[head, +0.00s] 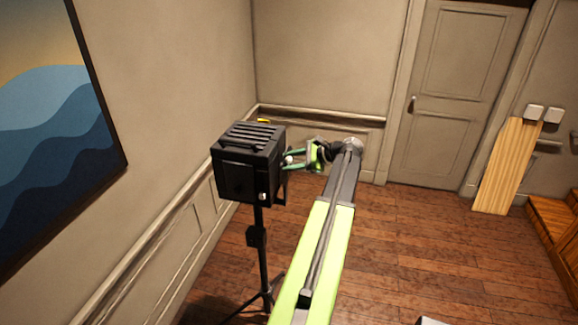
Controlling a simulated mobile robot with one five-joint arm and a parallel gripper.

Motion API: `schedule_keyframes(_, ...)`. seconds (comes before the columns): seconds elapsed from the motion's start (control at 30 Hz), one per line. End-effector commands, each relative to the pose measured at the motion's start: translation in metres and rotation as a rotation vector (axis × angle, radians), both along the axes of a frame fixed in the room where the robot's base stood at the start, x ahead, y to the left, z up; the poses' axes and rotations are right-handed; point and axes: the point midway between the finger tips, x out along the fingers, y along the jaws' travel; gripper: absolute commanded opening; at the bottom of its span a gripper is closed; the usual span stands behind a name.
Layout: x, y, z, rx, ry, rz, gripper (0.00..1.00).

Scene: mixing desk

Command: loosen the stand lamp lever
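The stand lamp (232,176) is a black box-shaped head with a slatted top, upright on a thin black tripod stand. A small pale knob (288,160) shows at the right side of the head; it looks like the end of the lever, but it is too small to be sure. My gripper (287,160), with green fingers, reaches in from the right at that side. Its fingers look apart, one above and one below the pale knob. Whether they touch it cannot be told. Another small pale knob (262,196) sits low on the lamp head's near corner.
The left wall with a blue wave painting (60,120) runs close beside the lamp. The tripod legs (262,300) spread on the wooden floor. A closed door (445,100) and a leaning wooden board (507,168) stand at the back right.

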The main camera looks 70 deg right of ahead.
Motion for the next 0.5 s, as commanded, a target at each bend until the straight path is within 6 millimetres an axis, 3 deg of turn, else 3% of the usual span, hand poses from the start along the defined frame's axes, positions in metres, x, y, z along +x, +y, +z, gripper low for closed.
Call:
schedule_keyframes(0.27, -0.012, -0.002, 0.004, 0.002, -0.002, -0.002, 0.38)
schedule_keyframes(0.5, -0.072, -0.006, 0.002, 0.002, -0.002, -0.003, 0.38)
